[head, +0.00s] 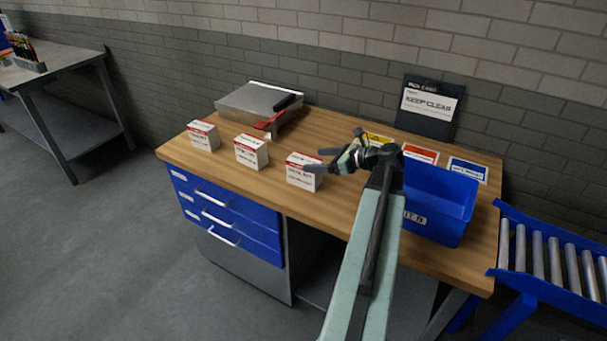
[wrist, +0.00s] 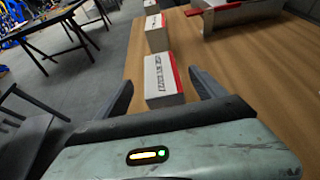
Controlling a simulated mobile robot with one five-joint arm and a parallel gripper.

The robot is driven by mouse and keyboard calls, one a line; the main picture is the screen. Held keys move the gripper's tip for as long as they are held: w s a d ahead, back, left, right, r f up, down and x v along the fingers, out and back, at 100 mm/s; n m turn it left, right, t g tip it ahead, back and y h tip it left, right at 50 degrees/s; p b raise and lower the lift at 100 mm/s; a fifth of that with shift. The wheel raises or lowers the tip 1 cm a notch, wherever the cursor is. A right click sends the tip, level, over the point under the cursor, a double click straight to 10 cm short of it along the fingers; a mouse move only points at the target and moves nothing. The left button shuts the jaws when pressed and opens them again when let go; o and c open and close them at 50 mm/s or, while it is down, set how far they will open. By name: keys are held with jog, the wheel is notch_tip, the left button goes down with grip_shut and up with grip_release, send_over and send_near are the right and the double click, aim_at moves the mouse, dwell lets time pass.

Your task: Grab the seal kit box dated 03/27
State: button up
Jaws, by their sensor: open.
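Three white boxes with red tops or edges stand in a row on the wooden workbench: the left box (head: 203,137), the middle box (head: 251,152) and the right box (head: 300,177). Dark print shows on their fronts, too small or blurred for me to read a date. My gripper (head: 318,160) is open at the right box. In the wrist view, the nearest box (wrist: 162,85) stands just ahead between the spread fingers, with space on both sides. The second box (wrist: 156,35) and the third box (wrist: 151,6) stand beyond it.
A metal scale-like case (head: 258,101) with a red-and-black tool sits at the back left. A blue bin (head: 440,205) stands right of my arm. Coloured cards and a "KEEP CLEAR" sign (head: 430,103) are behind. A roller conveyor (head: 550,262) is at the right. The front middle of the workbench (head: 330,208) is clear.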

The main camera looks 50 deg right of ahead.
aim_at(305, 160)
jog(key=b+x, duration=0.2)
jog(key=x, duration=0.4)
jog(key=shift+s+f, duration=0.1)
jog(key=c, duration=1.6)
jog(key=shift+c, duration=0.2)
